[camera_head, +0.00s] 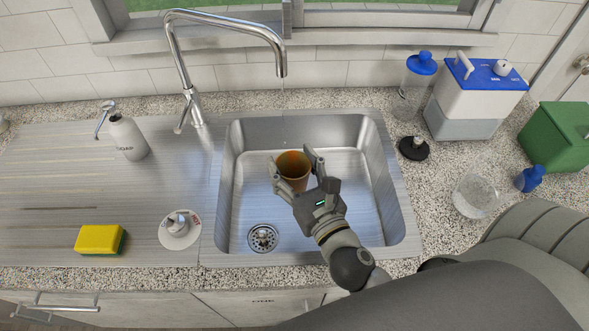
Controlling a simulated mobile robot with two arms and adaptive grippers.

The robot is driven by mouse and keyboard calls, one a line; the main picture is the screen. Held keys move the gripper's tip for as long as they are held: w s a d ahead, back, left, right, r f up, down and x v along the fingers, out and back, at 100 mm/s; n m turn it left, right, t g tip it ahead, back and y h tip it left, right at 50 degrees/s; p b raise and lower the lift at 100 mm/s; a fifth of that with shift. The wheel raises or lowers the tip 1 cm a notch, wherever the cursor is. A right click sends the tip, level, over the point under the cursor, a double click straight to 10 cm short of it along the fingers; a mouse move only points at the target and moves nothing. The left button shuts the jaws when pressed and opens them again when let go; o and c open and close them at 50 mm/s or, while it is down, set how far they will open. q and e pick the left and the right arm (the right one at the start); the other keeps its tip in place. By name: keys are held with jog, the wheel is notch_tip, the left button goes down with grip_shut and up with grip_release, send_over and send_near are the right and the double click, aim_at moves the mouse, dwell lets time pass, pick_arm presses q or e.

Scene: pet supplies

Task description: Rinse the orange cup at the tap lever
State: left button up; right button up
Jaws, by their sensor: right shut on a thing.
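The orange cup (292,168) is held in my right gripper (293,173), over the steel sink basin (352,205). The cup's open mouth faces up, and the fingers close on its two sides. The tall curved tap (226,24) stands behind the sink, with its spout end (281,70) above and a little behind the cup. A thin, faint streak below the spout may be water. The tap lever (183,117) is at the base of the tap. My left gripper is not in view.
A yellow and green sponge (100,239), a soap dispenser (128,137) and a round white-based item (179,229) are on the drainboard to the left. A clear blue-topped bottle (413,85), a blue-lidded container (474,95), a glass bowl (475,196) and a green box (556,137) stand right of the sink.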

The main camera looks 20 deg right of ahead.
jog(key=w+d+f+p, duration=0.1)
jog(key=w+d+f, duration=0.1)
jog(key=w, duration=0.8)
jog(key=shift+d, duration=0.9)
jog(key=shift+d, duration=0.1)
jog(key=shift+s+d, duration=0.25)
jog(key=shift+d, duration=0.25)
jog(key=shift+w+a+p, duration=0.1)
jog(key=shift+a+p, duration=0.1)
jog(key=shift+p, duration=0.1)
jog(key=shift+w+a, duration=0.15)
jog(key=shift+a, duration=0.25)
jog(key=shift+d, duration=0.15)
jog(key=shift+s+d, duration=0.25)
jog(key=shift+d, duration=0.15)
